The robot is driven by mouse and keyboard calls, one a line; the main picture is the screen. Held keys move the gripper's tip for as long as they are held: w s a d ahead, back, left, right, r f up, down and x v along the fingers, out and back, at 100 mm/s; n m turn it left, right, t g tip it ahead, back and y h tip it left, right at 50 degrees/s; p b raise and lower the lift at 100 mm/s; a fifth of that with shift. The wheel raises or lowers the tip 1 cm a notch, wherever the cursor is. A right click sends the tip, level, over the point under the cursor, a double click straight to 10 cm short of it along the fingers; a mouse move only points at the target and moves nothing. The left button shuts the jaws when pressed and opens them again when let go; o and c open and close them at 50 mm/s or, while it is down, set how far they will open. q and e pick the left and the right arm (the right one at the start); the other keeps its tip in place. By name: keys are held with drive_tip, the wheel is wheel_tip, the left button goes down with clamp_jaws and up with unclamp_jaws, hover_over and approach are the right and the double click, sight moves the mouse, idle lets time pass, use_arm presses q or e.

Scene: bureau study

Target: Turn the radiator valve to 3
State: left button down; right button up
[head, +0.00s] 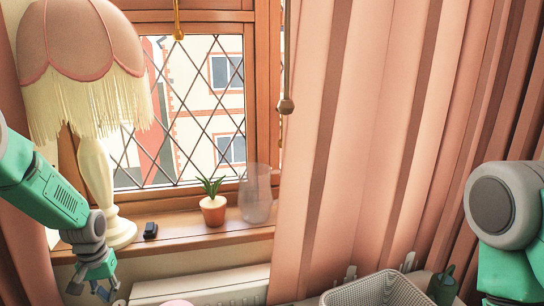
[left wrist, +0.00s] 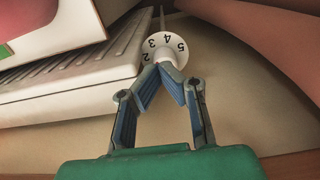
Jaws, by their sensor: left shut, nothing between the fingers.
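The radiator valve (left wrist: 160,45) is a white round dial with the numbers 2, 3, 4 and 5 showing in the left wrist view. A small red mark shows at its near edge, by my fingertips. My left gripper (left wrist: 163,69) is shut with nothing between its fingers; its tips meet at the near rim of the dial and overlap it in the picture. Whether they touch it I cannot tell. In the head view my left gripper (head: 96,287) hangs at the lower left, beside the white radiator (head: 215,287). My right gripper is out of view.
The radiator's ribbed body (left wrist: 70,90) lies left of the valve. Above it, the windowsill (head: 185,241) holds a fringed lamp (head: 95,175), a small dark object (head: 150,230), a potted plant (head: 213,211) and a glass vase (head: 256,195). A pink curtain (head: 360,140) hangs to the right, above a basket (head: 375,290).

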use_arm(q)
wheel_tip(320, 180, down, 6)
drive_tip(key=b, duration=0.4)
drive_tip(key=shift+r, duration=0.15)
drive_tip(key=shift+f, duration=0.55)
drive_tip(key=shift+w+b, duration=0.15)
drive_tip(key=shift+b, duration=0.15)
drive_tip(key=shift+a+r+p, duration=0.15)
drive_tip(key=shift+p, duration=0.45)
